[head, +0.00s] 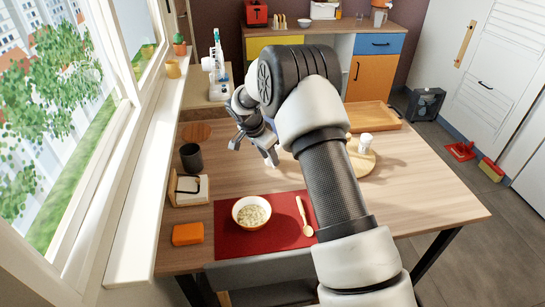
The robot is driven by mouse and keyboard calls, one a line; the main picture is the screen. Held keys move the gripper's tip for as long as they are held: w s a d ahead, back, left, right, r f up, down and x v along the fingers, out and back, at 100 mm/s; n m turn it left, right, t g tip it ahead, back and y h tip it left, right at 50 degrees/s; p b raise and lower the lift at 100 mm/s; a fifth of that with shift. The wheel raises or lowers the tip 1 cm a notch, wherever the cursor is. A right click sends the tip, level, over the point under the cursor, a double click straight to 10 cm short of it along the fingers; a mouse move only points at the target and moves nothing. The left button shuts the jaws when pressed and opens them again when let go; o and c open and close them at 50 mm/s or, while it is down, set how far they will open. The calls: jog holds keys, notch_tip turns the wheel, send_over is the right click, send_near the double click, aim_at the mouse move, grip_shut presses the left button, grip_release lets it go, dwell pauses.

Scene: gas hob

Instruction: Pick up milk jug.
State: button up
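I cannot tell for sure which thing is the milk jug. A small white vessel (366,143) stands upright on a round wooden board (363,163) right of my arm; my arm hides part of the board. A small yellow jug-like pot (173,69) stands on the window sill. A white vessel (379,16) stands on the back counter. My gripper (254,151) is over the far left-middle of the table, fingers apart and pointing down, with nothing seen between them. It is left of the white vessel on the board and apart from it.
A red mat (230,246) holds a bowl (251,212) and a wooden spoon (304,216). A dark cup (190,158), a holder (188,191) and an orange block (187,234) line the left edge. A wooden tray (374,117) lies behind the board. The table's right front is clear.

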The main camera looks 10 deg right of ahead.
jog(key=shift+w+x, duration=0.25)
jog(key=shift+x, duration=1.25)
jog(key=shift+w+x, duration=0.25)
jog(key=shift+x, duration=1.3)
jog(key=shift+r, duration=0.1)
jog(key=shift+c, duration=0.5)
grip_shut()
